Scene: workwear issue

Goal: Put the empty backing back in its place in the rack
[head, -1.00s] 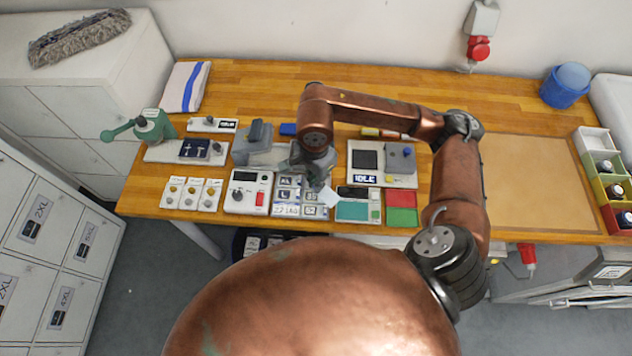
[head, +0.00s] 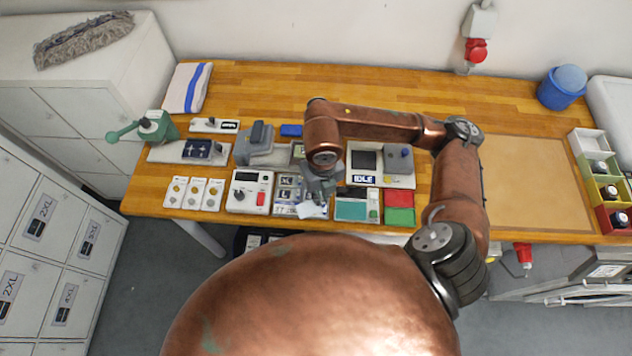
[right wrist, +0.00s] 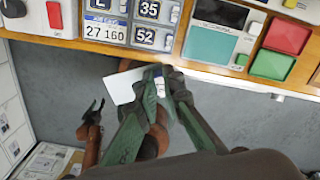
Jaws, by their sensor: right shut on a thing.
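My right gripper (head: 320,190) is over the bench's front edge, close to the labelled rack (head: 287,181). In the right wrist view the right gripper (right wrist: 166,80) has its green fingers shut on a small white piece, the backing (right wrist: 124,87). The backing also shows in the head view (head: 312,210). It is held tilted, its far part partly hidden by the fingers. In the right wrist view the rack (right wrist: 105,18) has compartments marked L, 35, 27 160 and 52. A dark claw on a copper arm, seemingly my left gripper (right wrist: 92,112), hangs low; its opening is unclear.
Right of the rack are a teal pad (head: 351,209), a green tray (head: 399,216) and a red tray (head: 399,197). A white box with a red switch (head: 248,190) stands left of it. The brown mat (head: 535,185) is clear.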

